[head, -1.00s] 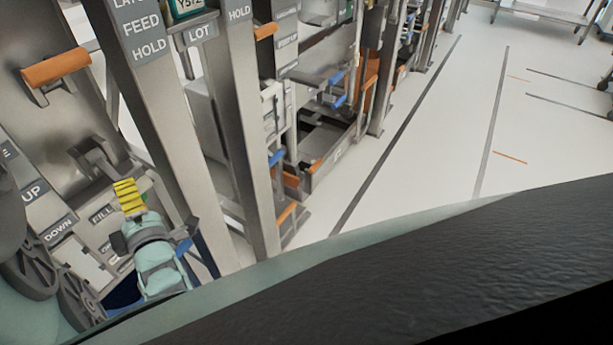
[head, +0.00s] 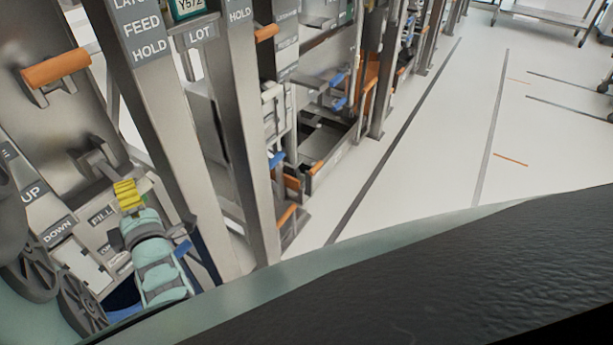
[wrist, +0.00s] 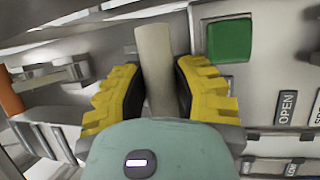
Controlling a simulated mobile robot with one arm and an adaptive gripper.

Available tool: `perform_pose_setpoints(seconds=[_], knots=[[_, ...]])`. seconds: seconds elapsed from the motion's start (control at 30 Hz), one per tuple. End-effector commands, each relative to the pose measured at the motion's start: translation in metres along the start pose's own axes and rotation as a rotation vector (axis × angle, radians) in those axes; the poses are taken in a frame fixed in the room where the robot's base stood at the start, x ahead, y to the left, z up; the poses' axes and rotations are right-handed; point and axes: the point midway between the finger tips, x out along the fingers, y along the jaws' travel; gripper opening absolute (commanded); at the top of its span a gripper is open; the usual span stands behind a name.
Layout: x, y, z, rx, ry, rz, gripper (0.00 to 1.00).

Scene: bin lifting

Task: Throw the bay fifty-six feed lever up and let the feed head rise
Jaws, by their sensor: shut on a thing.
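My gripper (head: 127,194), with yellow ribbed fingers, is at the panel at lower left in the head view, beside the FILL label. In the wrist view my gripper (wrist: 158,95) is shut on a pale round bar (wrist: 155,55), which runs up between the fingers. The bar looks like a lever handle; its pivot is hidden, and no bay number on it can be read. The UP label (head: 35,192) and DOWN label (head: 59,230) are on the panel left of my gripper.
An orange handle (head: 56,68) sticks out above. Upright posts, one with a FEED label (head: 141,24), stand close to the right of my arm. A green square (wrist: 229,40) and an OPEN label (wrist: 287,106) are beside the bar.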

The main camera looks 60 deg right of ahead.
Motion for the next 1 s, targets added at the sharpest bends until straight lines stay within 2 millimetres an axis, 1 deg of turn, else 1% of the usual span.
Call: perform_pose_setpoints(seconds=[0.03, 0.07, 0.1, 0.33, 0.67, 0.87, 1.0], knots=[[0.000, 0.000, 0.000, 0.000, -0.001, 0.000, 0.04], [0.000, 0.000, 0.000, 0.000, -0.001, 0.000, 0.01], [0.000, 0.000, 0.000, 0.000, -0.001, 0.000, 0.00], [0.000, 0.000, 0.000, 0.000, -0.001, -0.003, 0.00], [0.000, 0.006, 0.002, -0.014, -0.004, -0.031, 0.00], [0.000, 0.015, 0.002, -0.030, -0.004, -0.067, 0.00], [0.000, 0.026, 0.003, -0.053, -0.006, -0.124, 0.00]])
